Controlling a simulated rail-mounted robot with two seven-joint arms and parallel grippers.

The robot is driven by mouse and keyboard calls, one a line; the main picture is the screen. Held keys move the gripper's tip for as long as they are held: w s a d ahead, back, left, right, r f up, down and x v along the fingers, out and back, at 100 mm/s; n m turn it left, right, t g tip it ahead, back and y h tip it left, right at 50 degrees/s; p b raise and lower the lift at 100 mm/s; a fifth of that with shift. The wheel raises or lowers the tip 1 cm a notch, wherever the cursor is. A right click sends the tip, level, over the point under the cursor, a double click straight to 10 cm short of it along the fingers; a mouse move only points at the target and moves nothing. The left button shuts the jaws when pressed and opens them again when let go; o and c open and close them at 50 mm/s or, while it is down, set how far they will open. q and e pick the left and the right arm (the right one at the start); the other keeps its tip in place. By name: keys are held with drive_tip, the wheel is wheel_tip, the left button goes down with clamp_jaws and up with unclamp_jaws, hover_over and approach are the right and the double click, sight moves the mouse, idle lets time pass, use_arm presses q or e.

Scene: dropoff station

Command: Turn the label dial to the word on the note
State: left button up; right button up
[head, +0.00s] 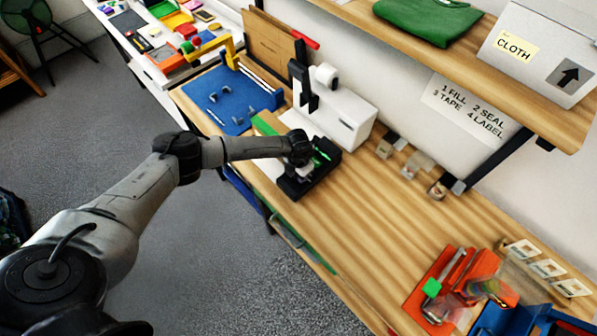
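A pale yellow note (517,46) reading "CLOTH" is on the front of a white box on the shelf at the upper right. I cannot make out a label dial or any word on one. My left arm reaches in from the left, and its black hand end is over the bench beside a white machine (345,112) with a black upright part. My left gripper (312,167) is around a dark area with green marks. Its fingers merge with the dark parts there, so I cannot tell whether they are open or touching anything. My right gripper is out of view.
A blue mat (232,98) with small clips lies behind my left arm. Several small blocks (411,166) line the bench's wall side. An orange-red dispenser (450,285) stands at the lower right. A printed step list (468,108) hangs below the shelf (470,62). The mid-right bench is clear.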

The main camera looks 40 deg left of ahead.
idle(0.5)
use_arm(q)
drive_tip(key=o, duration=0.9)
drive_tip(key=shift+r, duration=0.1)
wheel_tip(320, 180, up, 14)
drive_tip(key=shift+f+b, duration=0.2)
drive_tip(key=shift+b, duration=0.15)
